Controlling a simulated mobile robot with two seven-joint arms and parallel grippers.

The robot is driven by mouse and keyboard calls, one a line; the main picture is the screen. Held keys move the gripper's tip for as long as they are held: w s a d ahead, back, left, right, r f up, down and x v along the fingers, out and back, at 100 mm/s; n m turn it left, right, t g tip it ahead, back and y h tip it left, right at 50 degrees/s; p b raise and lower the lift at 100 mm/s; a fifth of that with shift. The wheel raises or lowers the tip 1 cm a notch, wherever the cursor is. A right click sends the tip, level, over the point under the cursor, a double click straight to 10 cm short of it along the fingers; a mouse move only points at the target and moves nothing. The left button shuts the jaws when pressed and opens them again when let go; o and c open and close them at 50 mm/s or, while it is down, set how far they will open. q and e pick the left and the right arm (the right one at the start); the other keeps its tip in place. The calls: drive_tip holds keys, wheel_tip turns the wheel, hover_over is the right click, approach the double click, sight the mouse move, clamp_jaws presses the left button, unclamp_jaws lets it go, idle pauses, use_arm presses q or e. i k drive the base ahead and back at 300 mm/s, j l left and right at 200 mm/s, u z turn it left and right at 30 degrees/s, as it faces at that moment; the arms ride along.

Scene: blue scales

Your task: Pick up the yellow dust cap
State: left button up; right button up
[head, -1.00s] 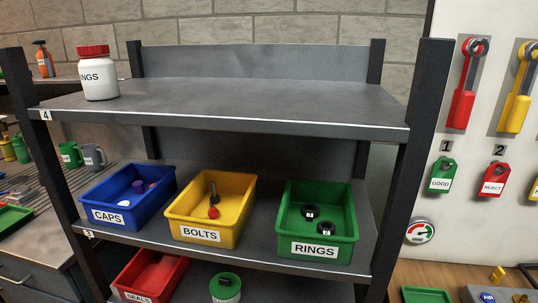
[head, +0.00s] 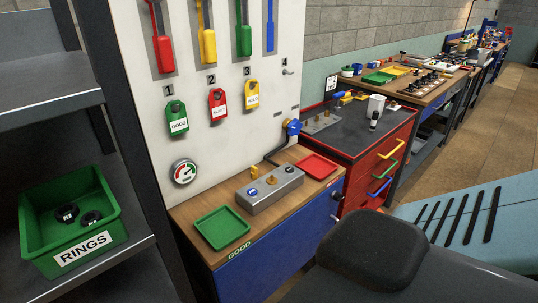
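I cannot pick out a yellow dust cap for certain. Small yellow-orange pieces (head: 272,181) sit on the grey metal block (head: 262,197) on the wooden bench, too small to identify. Another small yellow object (head: 346,97) lies on the dark top of the red drawer cabinet (head: 375,150), also unclear. Neither of my grippers is in view.
A green tray (head: 222,240) and a red tray (head: 318,158) flank the block. A pegboard with tags (head: 218,105) and a gauge (head: 185,172) stands behind. The green RINGS bin (head: 90,250) is on the shelf at left. Open floor (head: 500,130) lies at right.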

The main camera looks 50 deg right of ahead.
sight(254, 169)
drive_tip(key=z, duration=1.5)
